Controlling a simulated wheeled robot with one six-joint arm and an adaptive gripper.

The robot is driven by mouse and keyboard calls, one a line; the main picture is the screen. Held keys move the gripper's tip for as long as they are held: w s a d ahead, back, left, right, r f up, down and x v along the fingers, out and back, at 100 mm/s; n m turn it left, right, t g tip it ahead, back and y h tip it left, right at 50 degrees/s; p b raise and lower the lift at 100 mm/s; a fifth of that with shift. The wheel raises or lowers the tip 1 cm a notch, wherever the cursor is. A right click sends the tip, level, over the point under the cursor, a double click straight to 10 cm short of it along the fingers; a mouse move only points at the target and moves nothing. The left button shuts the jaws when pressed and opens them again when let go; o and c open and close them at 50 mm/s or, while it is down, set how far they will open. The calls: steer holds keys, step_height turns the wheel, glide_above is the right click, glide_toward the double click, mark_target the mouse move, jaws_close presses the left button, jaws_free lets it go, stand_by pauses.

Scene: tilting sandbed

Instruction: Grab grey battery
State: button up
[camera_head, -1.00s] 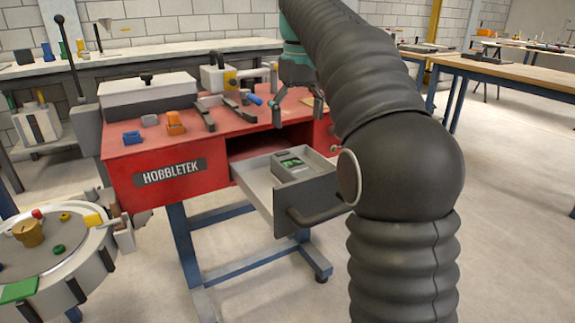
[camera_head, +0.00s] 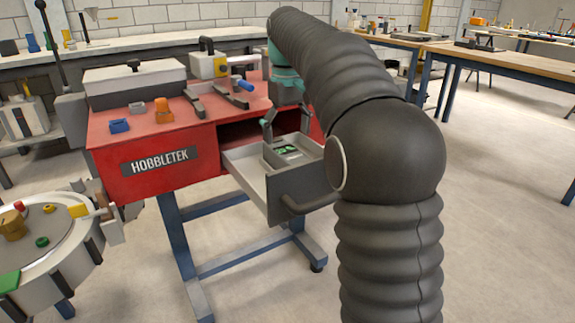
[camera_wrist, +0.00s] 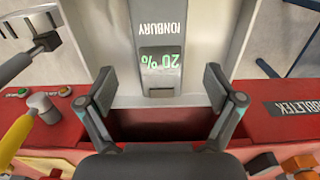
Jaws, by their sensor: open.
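The grey battery (camera_wrist: 160,42) shows upside down in the wrist view, with the word IONBURY and a green 20% display. It lies in the open drawer (camera_head: 243,172) of the red workbench, and its green display also shows in the head view (camera_head: 288,150). My gripper (camera_wrist: 160,90) is open and empty. Its two fingers stand apart on either side of the battery's near end in the wrist view, with no contact visible. In the head view my gripper (camera_head: 284,128) hangs over the back of the drawer, and my arm hides part of this area.
The red bench top (camera_head: 190,122) holds an orange piece (camera_head: 163,112), a blue piece (camera_head: 120,126) and dark clamps (camera_head: 212,98). A round machine (camera_head: 50,245) stands at the left. The drawer's front panel and handle (camera_head: 308,203) stick out toward me.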

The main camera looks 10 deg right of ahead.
mark_target(287, 151)
step_height(287, 151, down, 5)
steer(key=shift+s+f+b, duration=0.1)
steer(key=shift+s+b, duration=0.05)
steer(key=shift+b, duration=0.4)
jaws_close()
